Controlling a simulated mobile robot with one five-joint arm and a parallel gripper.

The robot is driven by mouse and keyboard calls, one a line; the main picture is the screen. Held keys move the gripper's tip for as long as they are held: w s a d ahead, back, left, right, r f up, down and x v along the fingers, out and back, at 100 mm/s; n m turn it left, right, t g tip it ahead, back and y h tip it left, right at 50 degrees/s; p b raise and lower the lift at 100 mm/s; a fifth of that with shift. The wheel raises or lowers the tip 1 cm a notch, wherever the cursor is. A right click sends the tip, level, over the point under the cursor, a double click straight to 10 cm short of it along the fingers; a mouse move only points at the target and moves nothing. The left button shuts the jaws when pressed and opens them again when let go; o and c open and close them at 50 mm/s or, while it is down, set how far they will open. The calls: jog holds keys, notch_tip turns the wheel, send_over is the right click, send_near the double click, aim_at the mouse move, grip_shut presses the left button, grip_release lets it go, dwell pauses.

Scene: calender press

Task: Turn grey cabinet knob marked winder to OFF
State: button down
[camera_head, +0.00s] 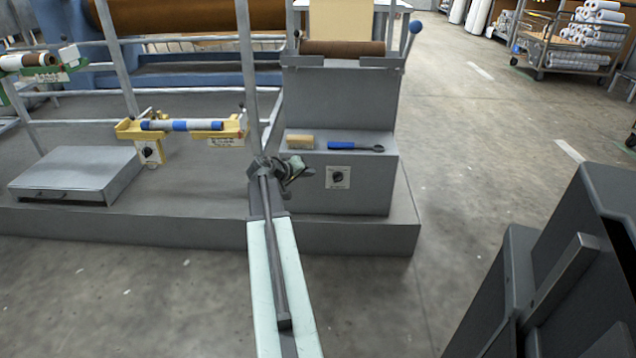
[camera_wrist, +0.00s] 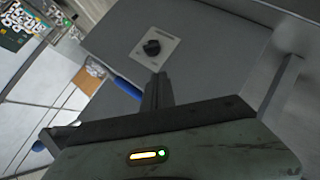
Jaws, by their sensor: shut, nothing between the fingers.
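The grey cabinet (camera_head: 365,191) stands right of centre on a grey plinth in the head view. On its front is a black knob (camera_head: 338,178) on a pale square plate; the plate's lettering is too small to read. The knob (camera_wrist: 152,48) also shows in the wrist view, above the fingertips. My gripper (camera_head: 297,166) is at the end of my arm, left of the knob in the head view. In the wrist view my gripper (camera_wrist: 158,78) is shut and empty, with its tips apart from the knob.
On the cabinet top lie a tan block (camera_head: 300,142) and a blue-handled wrench (camera_head: 352,147). Left are a yellow holder (camera_head: 128,130) with a blue-and-white roll, another dial plate (camera_head: 150,152) and a grey box (camera_head: 75,172). Railing posts stand behind my arm.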

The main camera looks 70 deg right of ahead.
aim_at(334, 180)
jog(key=b+x, duration=0.4)
jog(key=x, duration=0.5)
jog(key=shift+d+f, duration=0.15)
jog(key=shift+f, duration=0.2)
jog(key=shift+s+d+f+b, duration=0.1)
jog(key=shift+s+f+b, duration=0.85)
jog(key=shift+b, duration=0.2)
jog(key=shift+s+d+f, duration=0.1)
jog(key=shift+s, duration=0.2)
jog(key=shift+w+a, duration=0.1)
jog(key=shift+a, duration=0.2)
jog(key=shift+d, duration=0.3)
jog(key=shift+f, duration=0.1)
jog(key=shift+f+b, duration=0.4)
jog(key=shift+b, duration=0.25)
jog(key=shift+f+b, duration=0.7)
